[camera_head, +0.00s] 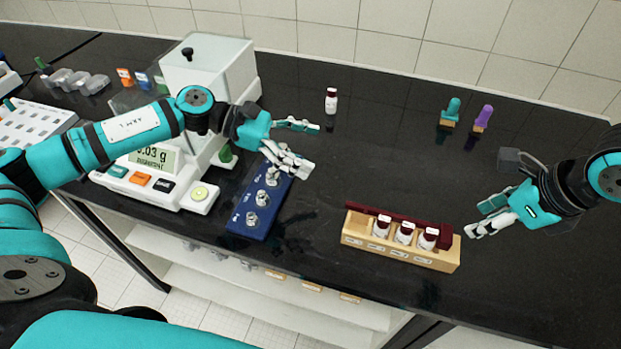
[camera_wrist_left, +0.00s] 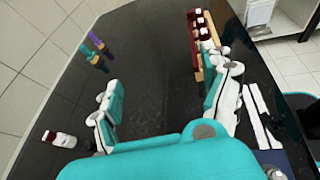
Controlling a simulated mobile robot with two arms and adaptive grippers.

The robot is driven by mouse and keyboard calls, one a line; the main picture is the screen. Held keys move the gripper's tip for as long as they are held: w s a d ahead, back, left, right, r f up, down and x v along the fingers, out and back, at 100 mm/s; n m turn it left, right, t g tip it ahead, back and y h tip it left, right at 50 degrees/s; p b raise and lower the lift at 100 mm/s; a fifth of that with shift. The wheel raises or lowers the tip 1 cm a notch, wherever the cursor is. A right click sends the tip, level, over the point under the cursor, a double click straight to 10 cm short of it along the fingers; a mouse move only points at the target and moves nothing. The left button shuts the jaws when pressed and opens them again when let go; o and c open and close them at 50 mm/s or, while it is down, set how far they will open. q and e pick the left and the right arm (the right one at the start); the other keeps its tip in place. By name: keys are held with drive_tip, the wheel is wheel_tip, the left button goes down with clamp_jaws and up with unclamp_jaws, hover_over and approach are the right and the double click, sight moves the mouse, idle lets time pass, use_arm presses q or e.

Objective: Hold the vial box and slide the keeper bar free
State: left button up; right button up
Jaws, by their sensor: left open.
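The wooden vial box (camera_head: 398,254) sits near the counter's front edge, right of centre, and holds three white vials with dark red caps (camera_head: 404,232). The dark red keeper bar (camera_head: 445,230) runs lengthwise along the box's back side, partly behind the vials. The box (camera_wrist_left: 209,72) and bar (camera_wrist_left: 192,35) also show at the top of the left wrist view, partly covered by a finger. My left gripper (camera_head: 308,148) is open and empty, up and left of the box, above the blue rack's far end. My right gripper (camera_head: 478,218) is open and empty, just right of the box, apart from it.
A blue rack (camera_head: 240,222) with metal pieces lies below my left gripper, beside a white balance (camera_head: 150,185). A lone vial (camera_head: 331,100) stands farther back. Teal (camera_head: 450,112) and purple (camera_head: 483,118) items stand at the back right. The counter's middle is clear.

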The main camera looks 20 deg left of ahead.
sight(379, 217)
use_arm(q)
drive_tip(key=s+d+f+m+g, duration=0.1)
drive_tip(key=s+d+f+g, duration=0.25)
drive_tip(key=s, duration=0.25)
drive_tip(key=shift+t, duration=0.45)
drive_tip(key=x, duration=1.7)
drive_tip(key=shift+w+d+r, duration=0.15)
drive_tip(key=shift+w+r, duration=0.1)
drive_tip(key=shift+r, duration=0.15)
